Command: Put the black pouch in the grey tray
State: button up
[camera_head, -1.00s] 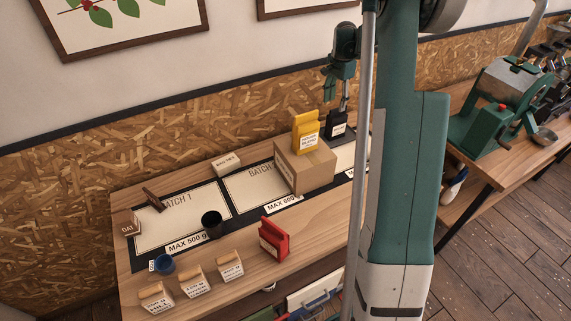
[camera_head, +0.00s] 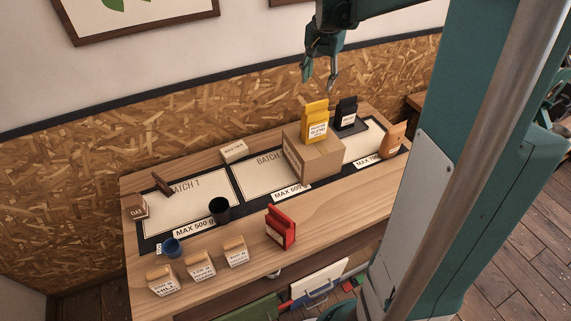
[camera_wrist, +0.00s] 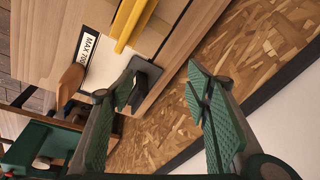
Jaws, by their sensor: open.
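The black pouch (camera_head: 346,111) with a white label stands upright at the back of the table in the head view, behind and right of the yellow pouch. A flat dark grey tray (camera_head: 359,127) shows beneath it, and the pouch appears to stand on it. In the wrist view the tray's dark surface (camera_wrist: 150,69) shows beside a finger, which mostly hides the pouch. My gripper (camera_head: 319,82) is open and empty, raised above the back of the table. Its spread fingers (camera_wrist: 165,88) also show in the wrist view.
The yellow pouch (camera_head: 315,122) stands on a cardboard box (camera_head: 316,158) close to the tray. A tan pouch (camera_head: 394,140) stands at the right.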

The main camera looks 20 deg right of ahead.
jog(key=s+a+r+n+t, duration=0.1)
jog(key=s+a+r+n, duration=0.25)
jog(key=s+a, duration=0.45)
jog(key=s+a+f+n+t, duration=0.1)
jog(key=s+a+n, duration=0.3)
jog(key=s+a, duration=0.6)
jog(key=s+a+f+n+t, duration=0.2)
jog(key=s+a+n+t, duration=0.1)
jog(key=s+a, duration=0.7)
jog(key=s+n, duration=0.1)
jog(key=s, duration=0.3)
jog(key=shift+y, duration=0.4)
